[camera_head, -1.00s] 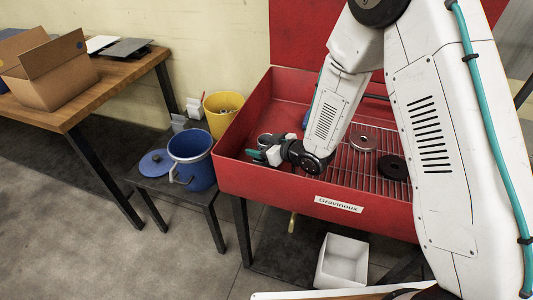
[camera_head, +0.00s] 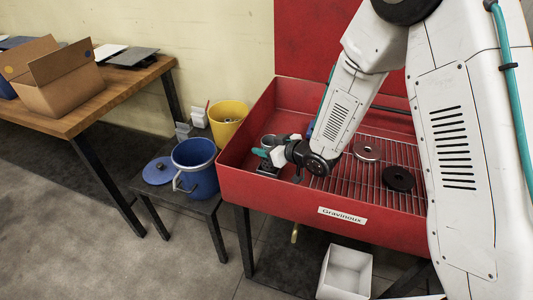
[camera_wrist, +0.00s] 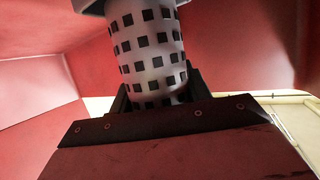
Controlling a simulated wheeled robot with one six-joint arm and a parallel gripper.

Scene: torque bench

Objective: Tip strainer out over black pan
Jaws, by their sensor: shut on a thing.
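The strainer is a pale metal cylinder with rows of square holes, and it fills the top middle of the wrist view (camera_wrist: 150,50). My gripper (camera_head: 268,154) is shut on it, with dark fingers at both sides of its lower part in the wrist view (camera_wrist: 158,100). In the head view the grey strainer (camera_head: 268,141) stands up from the gripper, inside the left part of the red basin. A small dark shape (camera_head: 268,170) shows just below the gripper; it may be the black pan, but my gripper partly hides it. The strainer's contents are not visible.
The red basin (camera_head: 265,188) has raised walls and a wire grid (camera_head: 350,182) holding a grey ring (camera_head: 367,151) and a black ring (camera_head: 398,178). A blue bucket (camera_head: 200,180) and yellow bucket (camera_head: 229,110) stand left. A white bin (camera_head: 345,272) is below.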

